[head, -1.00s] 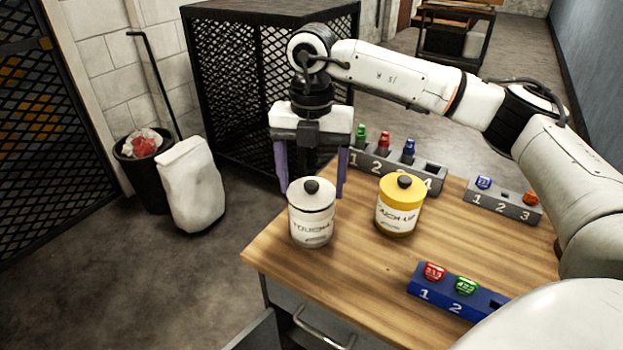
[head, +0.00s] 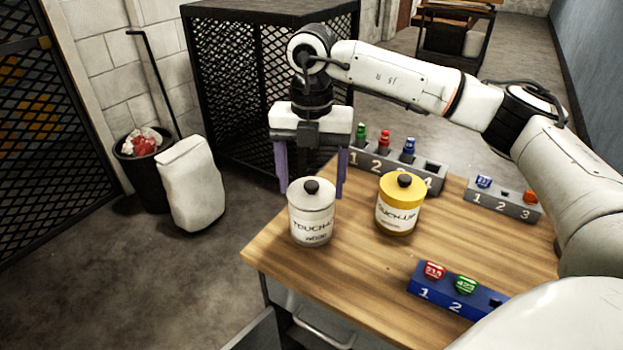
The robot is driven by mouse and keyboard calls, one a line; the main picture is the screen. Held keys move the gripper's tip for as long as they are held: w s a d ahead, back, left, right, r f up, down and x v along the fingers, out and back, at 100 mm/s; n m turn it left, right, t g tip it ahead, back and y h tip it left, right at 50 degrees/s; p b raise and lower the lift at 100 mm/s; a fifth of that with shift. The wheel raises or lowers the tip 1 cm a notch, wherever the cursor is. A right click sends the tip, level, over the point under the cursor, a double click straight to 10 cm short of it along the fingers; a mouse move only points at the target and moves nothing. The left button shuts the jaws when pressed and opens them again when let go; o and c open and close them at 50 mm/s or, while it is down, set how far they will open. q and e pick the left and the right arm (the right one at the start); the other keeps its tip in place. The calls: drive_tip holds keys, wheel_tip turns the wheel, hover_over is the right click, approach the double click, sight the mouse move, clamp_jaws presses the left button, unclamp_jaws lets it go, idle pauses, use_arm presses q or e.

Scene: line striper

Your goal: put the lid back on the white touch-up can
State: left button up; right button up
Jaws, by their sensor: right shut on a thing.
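The white touch-up can (head: 312,226) stands upright near the left edge of the wooden table. Its white lid (head: 323,200), with a black knob, sits level on top of the can, and I see no clear gap under it. My right gripper (head: 312,193) points straight down over the can. Its two purple fingers stand on either side of the lid, and it is shut on the lid. A yellow touch-up can (head: 398,214) with its own yellow lid and black knob stands to the right. My left gripper is not in view.
A grey numbered rack (head: 392,174) with green, red and blue pieces stands behind the cans. A smaller grey rack (head: 502,207) is at the right, and a blue rack (head: 412,285) is at the front. The wood (head: 345,270) in front of the cans is clear.

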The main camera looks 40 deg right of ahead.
idle(0.4)
drive_tip(key=o, duration=1.3)
drive_tip(key=shift+r, duration=0.1)
drive_tip(key=shift+r+p, duration=1.85)
drive_tip(key=shift+r, duration=1.55)
clamp_jaws()
